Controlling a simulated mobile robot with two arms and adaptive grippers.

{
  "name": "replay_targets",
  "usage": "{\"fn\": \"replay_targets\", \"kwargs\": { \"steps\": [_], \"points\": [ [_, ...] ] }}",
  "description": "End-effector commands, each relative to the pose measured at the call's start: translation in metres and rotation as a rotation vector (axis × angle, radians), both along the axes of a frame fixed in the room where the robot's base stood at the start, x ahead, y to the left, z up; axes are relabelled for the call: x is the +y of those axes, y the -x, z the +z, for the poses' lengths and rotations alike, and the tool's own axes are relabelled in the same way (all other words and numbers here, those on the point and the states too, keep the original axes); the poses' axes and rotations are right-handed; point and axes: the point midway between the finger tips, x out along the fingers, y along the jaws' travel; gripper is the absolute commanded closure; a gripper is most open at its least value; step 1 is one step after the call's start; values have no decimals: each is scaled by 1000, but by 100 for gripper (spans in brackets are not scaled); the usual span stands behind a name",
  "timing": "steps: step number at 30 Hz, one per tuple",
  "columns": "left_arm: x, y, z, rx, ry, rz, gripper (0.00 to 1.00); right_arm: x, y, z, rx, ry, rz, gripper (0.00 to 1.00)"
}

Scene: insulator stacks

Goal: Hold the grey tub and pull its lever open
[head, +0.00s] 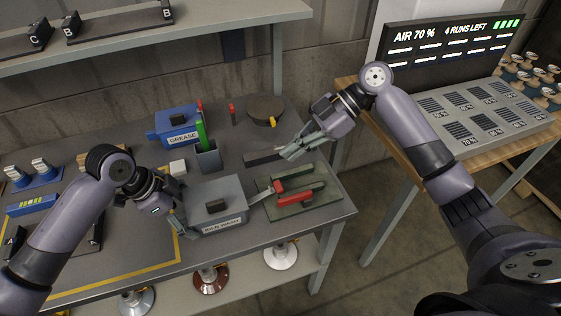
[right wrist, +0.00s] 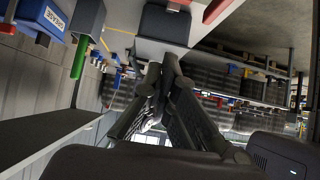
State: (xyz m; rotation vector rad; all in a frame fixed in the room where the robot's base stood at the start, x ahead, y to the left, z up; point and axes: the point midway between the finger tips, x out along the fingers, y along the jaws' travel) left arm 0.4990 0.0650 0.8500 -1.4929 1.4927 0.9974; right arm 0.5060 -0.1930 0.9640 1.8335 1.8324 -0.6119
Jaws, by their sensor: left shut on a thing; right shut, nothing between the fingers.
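The grey tub (head: 232,222) stands on the bench in the head view, with a dark block on its lid and a label on its front. Its lever (head: 261,195) appears as a light grey bar at the tub's right side, beside the green tray; how far open it is, I cannot tell. My left gripper (head: 179,218) is shut on the tub's left side. My right gripper (head: 288,153) is shut and empty, in the air up and to the right of the tub, apart from the lever. Its closed fingers also show in the right wrist view (right wrist: 160,75).
A green tray (head: 322,205) with red and green bars lies right of the tub. Behind are a blue grease box (head: 165,128), a grey cup (head: 208,160) with a green handle, and a dark round pot (head: 266,108). A panel (head: 480,115) stands on the right table.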

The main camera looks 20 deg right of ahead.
Motion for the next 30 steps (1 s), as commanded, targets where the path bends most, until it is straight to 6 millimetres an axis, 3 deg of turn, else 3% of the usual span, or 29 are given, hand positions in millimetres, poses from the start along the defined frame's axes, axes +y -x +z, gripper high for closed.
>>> {"fn": "replay_targets", "kwargs": {
  "steps": [3, 9, 20, 21, 27, 30],
  "points": [
    [0, 0, 1, -1, 1, -1, 61, -22, 0, 14, -2, 2, -1, 100],
    [-1, 0, 0, -1, 2, -1, 61, -42, 0, 27, 0, 1, 0, 100],
    [-1, 0, 0, -1, 1, -1, 61, -46, 0, 31, 0, -1, 1, 100],
    [-1, 0, 0, -1, 1, -1, 14, -46, 0, 31, 0, -1, 1, 100],
    [-1, 0, 0, 0, 1, -1, 1, -46, 0, 30, 0, -1, 1, 100],
    [-1, 0, 0, 0, 1, -1, 0, -46, 0, 30, 0, 0, 1, 100]
  ]
}}
